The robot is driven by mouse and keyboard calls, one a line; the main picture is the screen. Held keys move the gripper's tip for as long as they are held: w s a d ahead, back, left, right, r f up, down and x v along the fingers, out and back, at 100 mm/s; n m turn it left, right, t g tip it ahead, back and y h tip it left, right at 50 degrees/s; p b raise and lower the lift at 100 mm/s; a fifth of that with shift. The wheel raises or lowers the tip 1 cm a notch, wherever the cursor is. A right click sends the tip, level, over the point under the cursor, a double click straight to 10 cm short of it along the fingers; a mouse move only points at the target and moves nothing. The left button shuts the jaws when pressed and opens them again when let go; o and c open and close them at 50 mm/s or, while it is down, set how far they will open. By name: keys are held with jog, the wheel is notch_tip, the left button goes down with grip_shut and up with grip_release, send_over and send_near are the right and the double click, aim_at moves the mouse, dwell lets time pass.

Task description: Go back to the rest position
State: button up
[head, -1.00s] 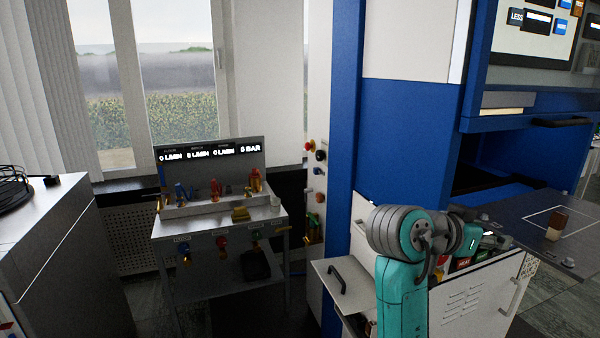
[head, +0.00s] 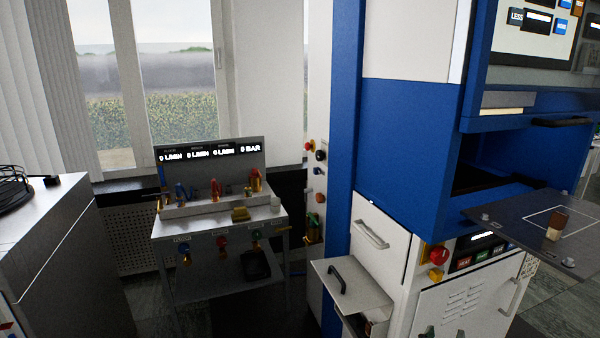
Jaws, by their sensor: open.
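My gripper is not clearly in view. Only small dark tips (head: 428,332) show at the bottom edge, in front of the white cabinet; they seem to be part of my arm, but I cannot tell which part. A small brown and white block (head: 555,225) stands upright on the dark plate (head: 510,212) of the blue press (head: 410,130), at the right.
A white cabinet (head: 450,300) with a red button (head: 438,254) stands under the press. An open drawer (head: 345,290) with a black handle juts out at its left. A metal valve bench (head: 190,245) stands beyond, and a grey cabinet (head: 65,260) at the left.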

jog(key=s+a+f+n+t+y, duration=0.1)
jog(key=s+a+f+n+y, duration=0.25)
jog(key=s+f, duration=0.55)
jog(key=s+a+f+n+t+y, duration=0.1)
jog(key=s+a+f+n+y, duration=0.2)
jog(key=s+f, duration=0.55)
jog(key=s+a+r+m+y, duration=0.1)
jog(key=s+a+r, duration=0.1)
jog(key=s, duration=1.1)
jog(key=s+a+r+m+t+y, duration=0.1)
jog(key=s+r, duration=0.4)
jog(key=s, duration=0.8)
jog(key=shift+s+a+r+m+y, duration=0.3)
jog(key=shift+a+y, duration=0.35)
jog(key=shift+a, duration=0.4)
jog(key=shift+w, duration=0.1)
jog(key=shift+c, duration=0.2)
